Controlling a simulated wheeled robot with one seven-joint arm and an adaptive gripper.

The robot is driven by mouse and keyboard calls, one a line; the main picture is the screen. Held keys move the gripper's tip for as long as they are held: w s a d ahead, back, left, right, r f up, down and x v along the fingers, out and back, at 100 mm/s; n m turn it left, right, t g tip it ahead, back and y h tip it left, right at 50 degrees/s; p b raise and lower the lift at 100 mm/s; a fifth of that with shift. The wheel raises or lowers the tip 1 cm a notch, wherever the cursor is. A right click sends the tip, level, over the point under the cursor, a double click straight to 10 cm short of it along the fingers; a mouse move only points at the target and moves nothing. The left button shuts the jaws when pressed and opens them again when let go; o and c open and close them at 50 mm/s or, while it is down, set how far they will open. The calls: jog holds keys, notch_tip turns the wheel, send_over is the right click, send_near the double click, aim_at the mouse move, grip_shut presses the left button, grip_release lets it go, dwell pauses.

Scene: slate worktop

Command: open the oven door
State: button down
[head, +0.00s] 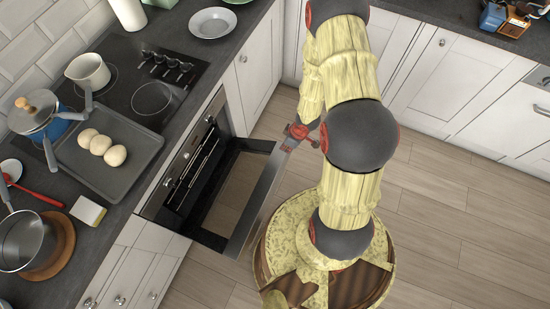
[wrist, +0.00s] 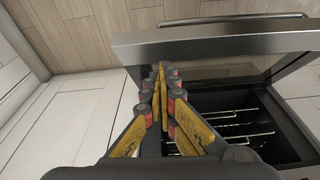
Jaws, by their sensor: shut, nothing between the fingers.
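The oven (head: 190,165) is built in under the slate worktop at the left. Its door (head: 232,195) is folded far down and out over the floor, with its glass panel facing up. The dark oven inside shows wire racks in the wrist view (wrist: 225,125). My gripper (head: 291,139) is at the far outer corner of the door in the head view. In the wrist view the gripper (wrist: 160,72) has its yellow and grey fingers together, with nothing between them, close to the door's edge (wrist: 215,46). I cannot tell whether they touch it. The bar handle (wrist: 235,20) shows beyond that edge.
White cabinets (head: 440,75) line the back. The wooden floor (head: 450,220) is clear at the right.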

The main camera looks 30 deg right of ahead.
jog(key=a+r, duration=0.1)
jog(key=b, duration=0.5)
send_over(276, 162)
jog(key=shift+n, duration=0.3)
jog(key=x, duration=0.3)
jog(key=s+x, duration=0.1)
jog(key=x, duration=0.2)
jog(key=s+d+x, duration=0.1)
jog(key=x, duration=0.2)
jog(key=shift+f, duration=0.45)
jog(key=shift+s+d+f+b, duration=0.2)
jog(key=shift+f, duration=0.25)
jog(key=shift+s+d+f+b, duration=0.15)
jog(key=shift+s+f+b, duration=0.1)
jog(key=shift+f, duration=0.25)
jog(key=shift+s+d+f, duration=0.25)
jog(key=shift+f, duration=0.3)
